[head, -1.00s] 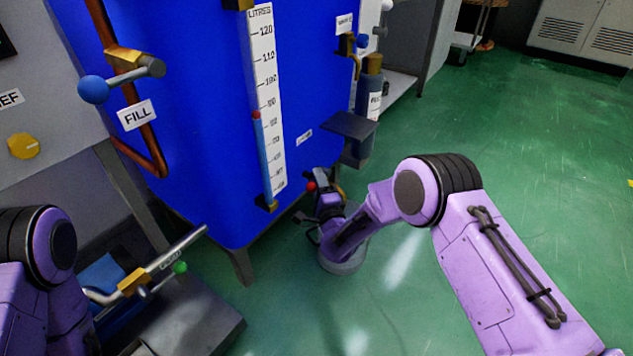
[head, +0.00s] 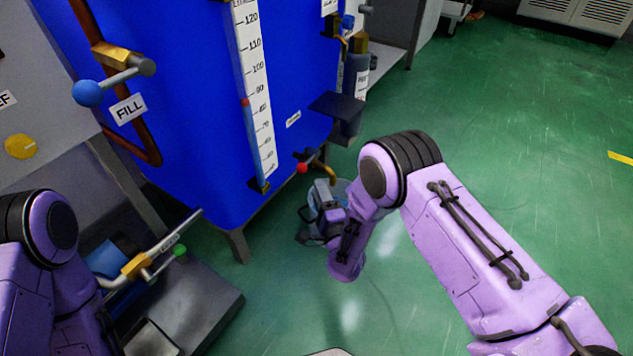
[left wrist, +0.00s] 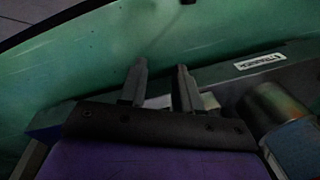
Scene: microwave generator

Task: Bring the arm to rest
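My right arm is purple and bent at the elbow, with its forearm pointing down in the head view. My right gripper (head: 312,224) is a dark grey shape beside the tank's lower right edge, partly hidden by my wrist; whether its fingers are apart is too small to tell. It is apart from the red-knobbed valve (head: 303,167) on the tank. My left gripper is hidden in the head view. In the left wrist view my left gripper (left wrist: 159,82) shows two dark fingers standing apart, with nothing seen held between them.
A blue tank (head: 190,120) with a litre scale (head: 256,95) stands at left. A FILL valve handle (head: 90,93) and a green-knobbed pipe (head: 137,266) are near my left arm. A grey bucket (head: 341,187) is behind my right gripper. Green floor (head: 500,170) lies clear to the right.

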